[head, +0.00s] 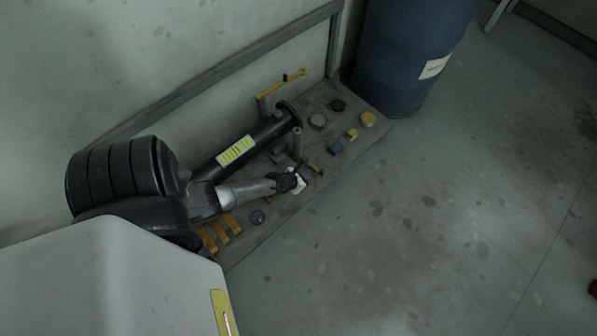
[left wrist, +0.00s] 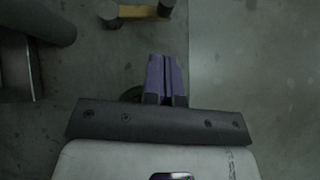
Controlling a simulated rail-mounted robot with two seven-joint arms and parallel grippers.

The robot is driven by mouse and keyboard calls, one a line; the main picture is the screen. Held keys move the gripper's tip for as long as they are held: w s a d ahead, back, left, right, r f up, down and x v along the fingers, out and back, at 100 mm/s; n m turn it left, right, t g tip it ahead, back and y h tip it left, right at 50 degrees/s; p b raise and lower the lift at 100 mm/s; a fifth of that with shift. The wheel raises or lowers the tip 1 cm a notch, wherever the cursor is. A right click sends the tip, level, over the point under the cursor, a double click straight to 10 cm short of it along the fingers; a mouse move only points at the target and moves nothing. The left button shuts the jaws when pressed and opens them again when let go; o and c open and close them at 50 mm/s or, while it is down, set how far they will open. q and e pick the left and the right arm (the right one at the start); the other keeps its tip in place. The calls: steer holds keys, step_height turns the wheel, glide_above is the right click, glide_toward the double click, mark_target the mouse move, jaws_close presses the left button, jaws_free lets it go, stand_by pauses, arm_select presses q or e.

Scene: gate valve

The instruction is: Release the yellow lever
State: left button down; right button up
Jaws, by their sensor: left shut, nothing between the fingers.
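My left gripper (head: 307,176) is low over the grey base plate, its purple fingers closed together with nothing between them. In the left wrist view the two fingers (left wrist: 166,72) lie side by side. A longer yellow lever (head: 297,75) stands further back near the wall, beyond the black flange, also apart from the gripper. I cannot tell which one is the named lever. My right gripper is not in view.
A black pipe (head: 240,150) with a yellow label lies behind my left arm. A blue barrel (head: 405,60) stands behind.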

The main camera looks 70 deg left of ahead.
mark_target(320, 173)
arm_select(q)
steer(key=w, duration=0.1)
steer(key=w+b, duration=0.1)
steer(key=w+f, duration=0.1)
steer(key=shift+w+a, duration=0.4)
steer(key=shift+w+a+b, duration=0.15)
steer(key=shift+w+b, duration=0.25)
steer(key=shift+w, duration=0.15)
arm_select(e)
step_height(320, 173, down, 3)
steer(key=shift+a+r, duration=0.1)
arm_select(q)
steer(key=shift+s, duration=0.1)
steer(key=shift+r, duration=0.1)
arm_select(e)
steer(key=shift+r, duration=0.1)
